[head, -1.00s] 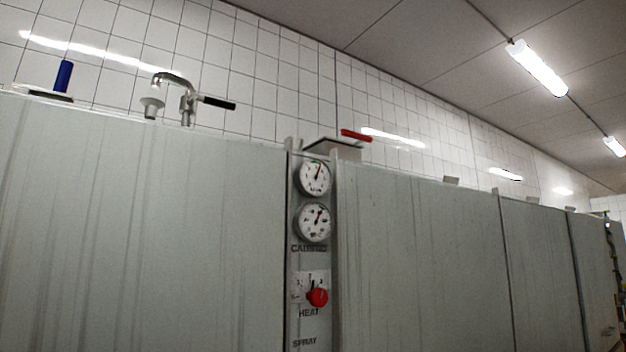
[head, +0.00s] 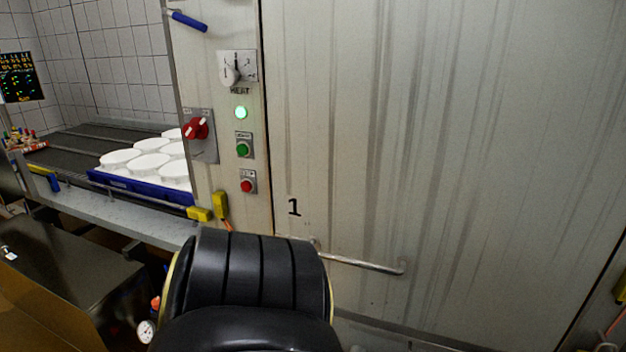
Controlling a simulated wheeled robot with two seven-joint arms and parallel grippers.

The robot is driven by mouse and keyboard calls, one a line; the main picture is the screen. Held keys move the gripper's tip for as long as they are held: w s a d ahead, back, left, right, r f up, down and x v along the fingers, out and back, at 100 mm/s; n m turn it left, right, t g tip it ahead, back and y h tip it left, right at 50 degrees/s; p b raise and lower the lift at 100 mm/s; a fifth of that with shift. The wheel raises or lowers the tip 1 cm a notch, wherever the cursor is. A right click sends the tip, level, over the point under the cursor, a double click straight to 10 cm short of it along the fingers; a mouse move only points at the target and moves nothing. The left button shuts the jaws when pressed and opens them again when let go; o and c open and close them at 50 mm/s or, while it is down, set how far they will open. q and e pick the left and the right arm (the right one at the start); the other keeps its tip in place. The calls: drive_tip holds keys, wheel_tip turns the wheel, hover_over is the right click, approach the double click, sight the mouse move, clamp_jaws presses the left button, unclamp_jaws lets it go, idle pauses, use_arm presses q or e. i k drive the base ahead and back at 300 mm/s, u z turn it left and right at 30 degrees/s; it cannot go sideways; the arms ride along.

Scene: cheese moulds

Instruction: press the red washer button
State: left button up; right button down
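A small red push button (head: 247,186) sits on a grey plate on the narrow control strip of the washer (head: 440,130), in the head view left of centre. A green button (head: 243,149) is just above it, and a lit green lamp (head: 241,112) above that. A larger red rotary switch (head: 196,128) is to the left on its own plate. A black rounded part of my own body fills the bottom middle, below the red button and apart from it in the picture. Neither gripper shows.
A conveyor (head: 75,143) at left carries a blue tray (head: 110,187) of several white moulds. Yellow connectors (head: 199,214) hang near the strip's lower end. A metal handle bar (head: 365,264) juts from the panel marked 1. A steel box (head: 60,270) stands at lower left.

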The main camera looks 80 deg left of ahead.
sight(245, 186)
drive_tip(key=z, duration=0.1)
drive_tip(key=k, duration=0.1)
drive_tip(key=u, duration=3)
